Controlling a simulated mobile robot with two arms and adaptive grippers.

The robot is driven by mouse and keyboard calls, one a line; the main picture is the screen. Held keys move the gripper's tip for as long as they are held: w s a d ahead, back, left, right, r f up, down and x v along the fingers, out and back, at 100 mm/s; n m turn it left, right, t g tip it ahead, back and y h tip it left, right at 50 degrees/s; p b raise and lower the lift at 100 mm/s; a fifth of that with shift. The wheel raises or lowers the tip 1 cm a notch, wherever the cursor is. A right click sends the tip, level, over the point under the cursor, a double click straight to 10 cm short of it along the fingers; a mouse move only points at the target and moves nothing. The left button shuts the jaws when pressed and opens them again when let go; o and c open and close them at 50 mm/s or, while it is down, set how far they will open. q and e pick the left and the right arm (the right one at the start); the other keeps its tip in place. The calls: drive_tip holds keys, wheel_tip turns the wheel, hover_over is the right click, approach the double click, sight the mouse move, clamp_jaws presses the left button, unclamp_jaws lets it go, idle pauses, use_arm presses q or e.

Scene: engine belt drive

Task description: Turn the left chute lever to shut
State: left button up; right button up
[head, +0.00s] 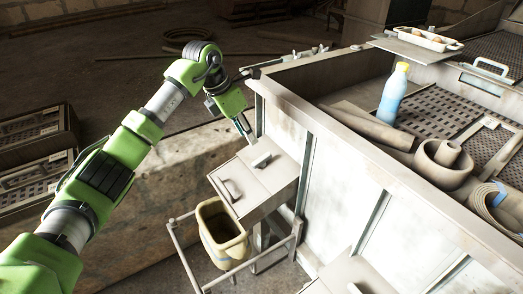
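A grey chute box (270,181) sticks out from the side of the pale bench, left of the middle. A small pale block-like handle (262,160) sits on its top, and a dark curved handle (231,191) is on its left front. I cannot tell for sure which of these is the left chute lever. My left gripper (244,128) points down just above and behind the box, close to the bench side. It seems apart from both handles. Its fingers are small and dark, so I cannot tell whether they are open or shut. My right gripper is out of view.
A yellow-rimmed bin (222,232) sits in a rail frame (192,269) below the box. The bench top holds a blue bottle (394,94), a pale pipe (374,128), a round pulley-like part (440,162) and coiled belts (493,207). Crates (40,127) stand at far left.

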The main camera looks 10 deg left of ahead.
sight(261, 158)
use_arm(q)
drive_tip(key=p+x, duration=0.2)
drive_tip(key=x, duration=0.9)
drive_tip(key=shift+d, duration=0.15)
drive_tip(key=shift+w+f, duration=0.15)
drive_tip(key=shift+f, duration=0.25)
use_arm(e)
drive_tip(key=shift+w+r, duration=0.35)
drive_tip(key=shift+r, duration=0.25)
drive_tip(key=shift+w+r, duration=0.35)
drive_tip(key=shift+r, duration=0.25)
use_arm(q)
clamp_jaws()
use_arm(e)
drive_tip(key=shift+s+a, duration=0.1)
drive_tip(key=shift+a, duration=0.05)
